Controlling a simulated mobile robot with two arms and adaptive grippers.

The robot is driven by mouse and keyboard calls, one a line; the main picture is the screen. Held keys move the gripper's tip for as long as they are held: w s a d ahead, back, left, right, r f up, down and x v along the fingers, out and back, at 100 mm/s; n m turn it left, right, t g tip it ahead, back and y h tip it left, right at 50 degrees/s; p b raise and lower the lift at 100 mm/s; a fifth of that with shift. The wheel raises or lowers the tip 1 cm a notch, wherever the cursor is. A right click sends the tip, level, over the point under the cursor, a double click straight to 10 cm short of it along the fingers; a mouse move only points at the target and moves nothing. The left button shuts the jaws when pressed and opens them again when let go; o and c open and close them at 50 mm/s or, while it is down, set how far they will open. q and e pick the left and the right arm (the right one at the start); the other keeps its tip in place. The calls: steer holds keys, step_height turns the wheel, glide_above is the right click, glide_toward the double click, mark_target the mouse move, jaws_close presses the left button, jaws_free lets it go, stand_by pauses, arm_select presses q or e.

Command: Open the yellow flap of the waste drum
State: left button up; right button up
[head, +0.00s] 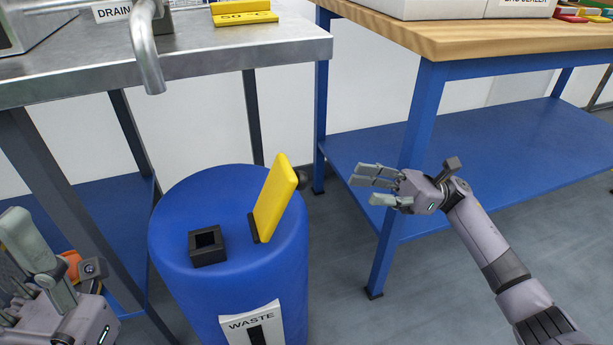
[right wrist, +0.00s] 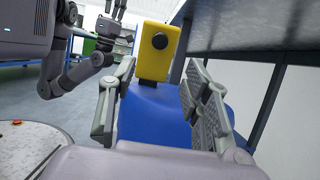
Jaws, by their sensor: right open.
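The blue waste drum (head: 180,245) stands on the floor, with a white WASTE label (head: 250,322) on its front. Its yellow flap (head: 272,205) stands up steeply, leaning right, beside the black square opening (head: 207,246), which is uncovered. The flap (right wrist: 155,60) also shows in the right wrist view, with its black round knob (right wrist: 160,41) facing me. My right gripper (head: 364,187) is open and empty, right of the flap and apart from it. My left gripper (head: 40,262) is at the lower left edge, partly cut off; its grip is unclear.
A metal bench (head: 200,60) with a drain pipe (head: 146,50) stands behind the drum. A blue-framed, wood-topped workbench (head: 480,40) with a lower shelf (head: 480,150) is at the right. An orange thing (head: 71,264) shows by my left gripper. Grey floor is free right of the drum.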

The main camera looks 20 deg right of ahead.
mark_target(307, 180)
steer(key=b+x, duration=0.1)
steer(key=x, duration=1.2)
steer(key=shift+a, duration=0.15)
steer(key=shift+c, duration=0.3)
jaws_close()
